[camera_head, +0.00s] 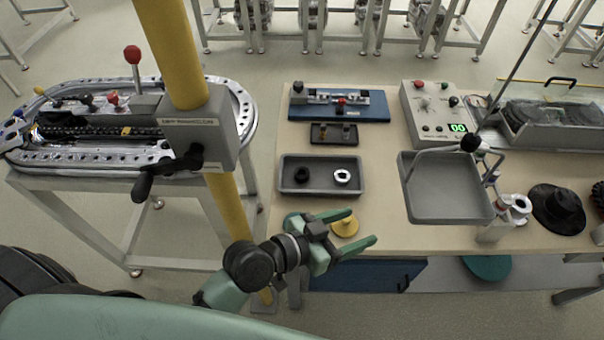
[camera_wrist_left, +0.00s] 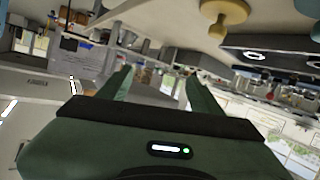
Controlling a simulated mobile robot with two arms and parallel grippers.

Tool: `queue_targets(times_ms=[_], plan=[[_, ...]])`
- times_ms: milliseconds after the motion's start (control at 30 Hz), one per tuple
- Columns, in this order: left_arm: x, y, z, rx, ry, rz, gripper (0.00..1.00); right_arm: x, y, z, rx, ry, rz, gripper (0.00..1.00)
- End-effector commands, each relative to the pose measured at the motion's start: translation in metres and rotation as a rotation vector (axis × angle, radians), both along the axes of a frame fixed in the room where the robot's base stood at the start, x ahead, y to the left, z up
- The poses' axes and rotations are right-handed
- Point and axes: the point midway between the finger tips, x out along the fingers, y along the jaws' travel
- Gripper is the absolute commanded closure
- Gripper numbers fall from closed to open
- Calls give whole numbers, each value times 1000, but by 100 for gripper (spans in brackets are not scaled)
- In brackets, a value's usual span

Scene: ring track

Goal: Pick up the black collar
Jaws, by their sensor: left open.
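The black collar (camera_head: 302,174) lies in the left half of a shallow grey tray (camera_head: 320,191) on the table. A pale metal ring (camera_head: 342,176) lies to its right in the same tray. My left gripper (camera_head: 362,226) is open and empty, near the table's front edge, on the near side of the tray and to the right of the collar. Its two fingers point to the right, apart from the tray. In the left wrist view my open fingers (camera_wrist_left: 158,80) hold nothing, and I cannot make out the collar there. My right gripper is not in view.
A small dark tray (camera_head: 334,142) and a blue-based fixture (camera_head: 340,112) lie beyond the grey tray. A raised grey pan (camera_head: 447,208) is to the right. A yellow post (camera_head: 172,50) rises at the left.

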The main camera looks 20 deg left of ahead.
Motion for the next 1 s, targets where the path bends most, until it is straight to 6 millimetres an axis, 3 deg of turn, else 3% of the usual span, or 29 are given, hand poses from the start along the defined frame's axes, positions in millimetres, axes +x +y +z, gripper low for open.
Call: queue_targets(times_ms=[67,133,200,267,367,433,600,700,833,1000], plan=[[22,-14,37,-126,-151,31,35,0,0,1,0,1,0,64],[44,-12,67,-234,-267,117,35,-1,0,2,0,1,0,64],[66,2,83,-306,-341,248,35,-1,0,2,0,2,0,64],[85,20,84,-333,-366,383,35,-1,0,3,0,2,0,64],[109,56,61,-300,-329,620,35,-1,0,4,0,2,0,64],[118,79,32,-225,-263,765,35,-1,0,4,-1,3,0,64],[113,119,-36,6,-75,983,35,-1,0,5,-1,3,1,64],[105,130,-61,103,3,1036,35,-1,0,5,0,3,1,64],[105,138,-75,160,46,1060,35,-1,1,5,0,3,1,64],[121,145,-83,163,48,1062,35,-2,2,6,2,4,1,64]])
